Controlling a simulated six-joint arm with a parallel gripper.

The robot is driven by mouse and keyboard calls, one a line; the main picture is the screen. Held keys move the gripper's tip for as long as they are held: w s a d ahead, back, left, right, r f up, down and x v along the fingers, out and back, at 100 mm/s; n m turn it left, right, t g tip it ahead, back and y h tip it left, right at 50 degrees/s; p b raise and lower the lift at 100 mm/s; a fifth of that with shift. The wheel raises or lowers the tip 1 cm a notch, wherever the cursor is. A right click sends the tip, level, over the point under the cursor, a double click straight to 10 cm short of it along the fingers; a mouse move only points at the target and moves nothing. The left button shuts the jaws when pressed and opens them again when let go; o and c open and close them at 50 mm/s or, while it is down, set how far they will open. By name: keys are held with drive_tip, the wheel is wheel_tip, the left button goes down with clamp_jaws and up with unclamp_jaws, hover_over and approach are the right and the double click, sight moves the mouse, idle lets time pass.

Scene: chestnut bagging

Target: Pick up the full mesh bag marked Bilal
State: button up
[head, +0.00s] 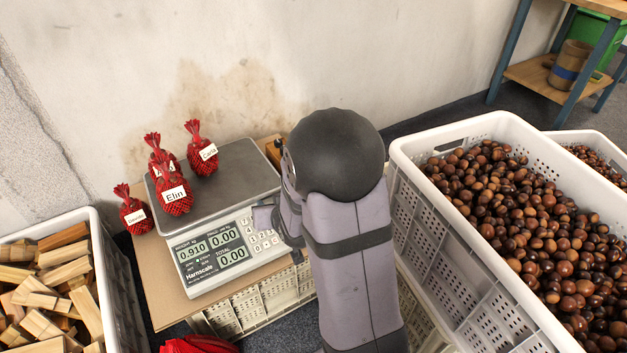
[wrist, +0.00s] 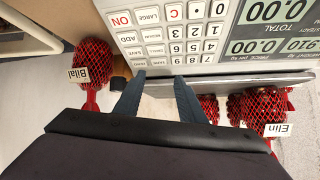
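The red mesh bag marked Bilal (wrist: 92,66) is at the left of the wrist view. Its white label is upside down in the picture and its neck points down. It looks full. In the head view my arm hides the place where it stands. My gripper (wrist: 158,88) is open and empty, with its two fingers apart in front of the scale's keypad. The Bilal bag is to the left of the fingers in the wrist view, clear of them.
The scale (head: 213,254) reads 0.910. Red bags marked Elin (head: 174,193) and Carla (head: 202,150) are on its plate, with another behind Elin. One bag (head: 135,213) stands left of it. Chestnut crate (head: 480,275) is right, wood crate (head: 122,290) left.

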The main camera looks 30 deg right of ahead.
drive_tip(key=d+m+t, duration=0.1)
drive_tip(key=w+d+r+m+h+p, duration=0.1)
drive_tip(key=d, duration=0.1)
drive_tip(key=w+d+r+t, duration=0.1)
drive_tip(key=d, duration=0.1)
drive_tip(key=shift+w+r+m+t+h, duration=0.2)
drive_tip(key=shift+m+t+h, duration=0.1)
drive_tip(key=shift+m, duration=0.1)
drive_tip(key=s+d+r+m+t+h+p, duration=0.1)
drive_tip(key=d+r+m+t+h+p, duration=0.15)
drive_tip(key=d, duration=0.35)
drive_tip(key=d+f+n+b, duration=0.1)
drive_tip(key=f+n, duration=0.1)
drive_tip(key=w+d+f+n+t+h+b, duration=0.1)
drive_tip(key=d+f+n+b, duration=0.1)
drive_tip(key=shift+w+d, duration=0.1)
drive_tip(key=shift+d, duration=0.05)
drive_tip(key=shift+w+d+f+n+y, duration=0.15)
drive_tip(key=shift+f+n+y, duration=0.1)
drive_tip(key=shift+n, duration=0.2)
drive_tip(key=shift+b+x, duration=1.5)
drive_tip(key=shift+x, duration=1.45)
drive_tip(key=shift+w+d, duration=0.25)
drive_tip(key=shift+w, duration=0.4)
